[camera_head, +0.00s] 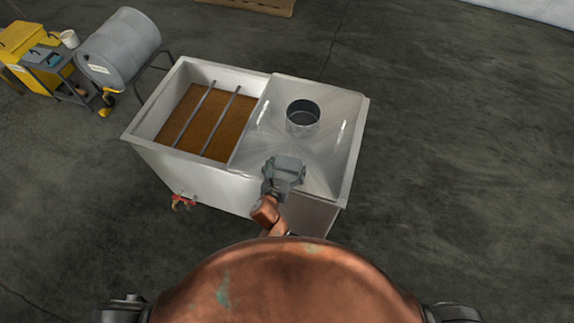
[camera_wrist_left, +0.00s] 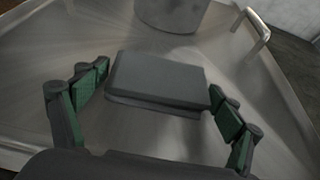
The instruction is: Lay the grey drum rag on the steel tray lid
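The steel tray lid (camera_head: 325,160) covers the right part of a steel tank and fills the background of the left wrist view (camera_wrist_left: 60,105). The grey drum rag (camera_wrist_left: 158,80) is a folded, layered, flat block. It lies between the green-padded fingertips of my left gripper (camera_wrist_left: 160,85), and its two ends meet them. In the head view, the rag (camera_head: 287,163) and my left gripper (camera_head: 284,172) are over the near part of the lid. I cannot tell the exact gap under the rag. My right gripper is out of view.
A round grey vessel (camera_head: 302,117) stands on the lid beyond the rag, and a bar handle (camera_head: 345,130) is to its right. The open left part of the tank (camera_head: 150,118) holds brown liquid under two bars. A grey drum (camera_head: 120,47) lies on a stand at the back left.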

